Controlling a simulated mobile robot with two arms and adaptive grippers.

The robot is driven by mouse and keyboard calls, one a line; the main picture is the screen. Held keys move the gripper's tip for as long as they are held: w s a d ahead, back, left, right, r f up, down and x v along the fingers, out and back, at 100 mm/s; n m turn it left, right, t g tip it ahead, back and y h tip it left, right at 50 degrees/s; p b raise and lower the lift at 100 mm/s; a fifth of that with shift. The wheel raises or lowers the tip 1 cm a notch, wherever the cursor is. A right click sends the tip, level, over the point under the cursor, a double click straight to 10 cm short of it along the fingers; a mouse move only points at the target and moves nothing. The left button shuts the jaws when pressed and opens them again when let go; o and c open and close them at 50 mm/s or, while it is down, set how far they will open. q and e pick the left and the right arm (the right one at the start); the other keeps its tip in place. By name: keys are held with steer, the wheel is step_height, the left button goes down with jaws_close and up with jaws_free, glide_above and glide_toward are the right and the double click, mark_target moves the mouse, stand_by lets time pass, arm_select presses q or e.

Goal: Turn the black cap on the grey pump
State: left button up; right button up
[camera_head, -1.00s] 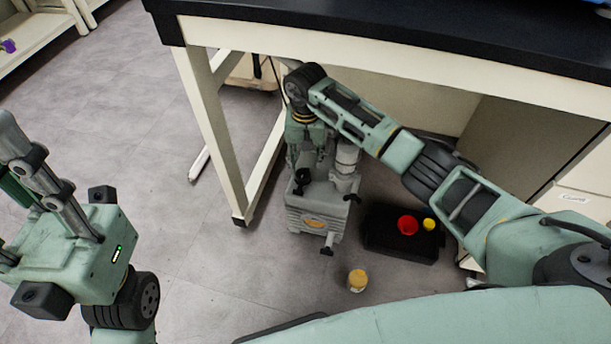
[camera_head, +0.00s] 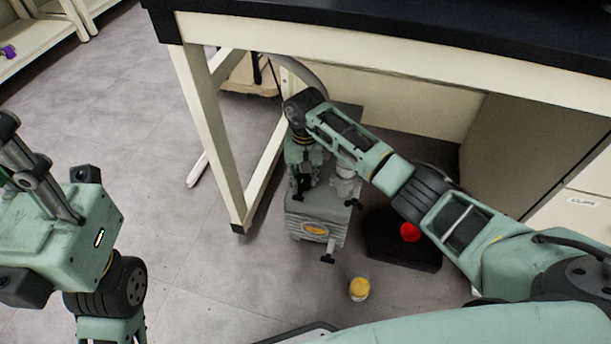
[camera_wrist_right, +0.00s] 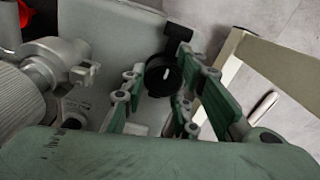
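The grey pump (camera_head: 314,229) stands on the floor under the bench, beside its leg. My right gripper (camera_head: 303,187) is over the pump's top from above. In the right wrist view the black cap (camera_wrist_right: 163,75) is round with a pale mark and lies between the green-padded fingers of the right gripper (camera_wrist_right: 158,88). The fingers are spread, one on each side of the cap, with a gap visible; I cannot tell whether either touches it. In the head view the cap does not show clearly. My left gripper (camera_head: 28,165) is at the left edge, partly cut off.
The bench top (camera_head: 400,25) overhangs the pump, with its white leg (camera_head: 210,140) close to the left. A black tray (camera_head: 385,253) with a red item (camera_head: 410,232) lies right of the pump. A yellow-capped jar (camera_head: 359,289) stands in front. The floor at left is open.

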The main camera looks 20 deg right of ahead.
steer(key=shift+d, duration=0.2)
steer(key=c, duration=0.4)
steer(key=shift+o, duration=0.2)
steer(key=shift+d, duration=0.1)
steer(key=shift+m, duration=0.3)
